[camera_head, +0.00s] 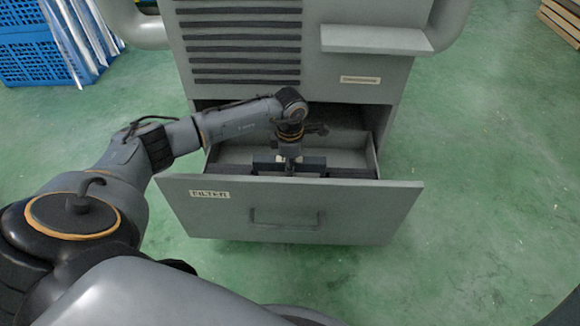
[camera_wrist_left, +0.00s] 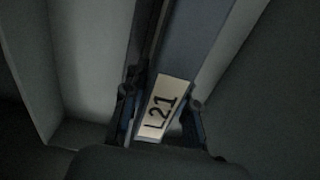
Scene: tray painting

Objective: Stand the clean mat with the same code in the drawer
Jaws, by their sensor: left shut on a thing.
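My left gripper (camera_head: 290,160) is inside the open drawer, pointing down. In the left wrist view its fingers (camera_wrist_left: 158,125) are shut on a blue-grey mat (camera_wrist_left: 192,45) that stands on edge. A pale label on the mat (camera_wrist_left: 162,107) reads "L21". The drawer (camera_head: 290,208) is pulled out of the grey cabinet, and its front carries a label, "FILTER". Dark blocks or slot parts show low in the drawer on both sides of the gripper. I cannot tell whether the mat touches the drawer floor. My right gripper is not in view.
The grey cabinet (camera_head: 355,85) has a vent grille and a small shelf (camera_head: 375,39) above the drawer. Blue crates (camera_head: 40,50) stand at the far left. A wooden pallet (camera_head: 562,20) is at the far right. The green floor is clear right of the drawer.

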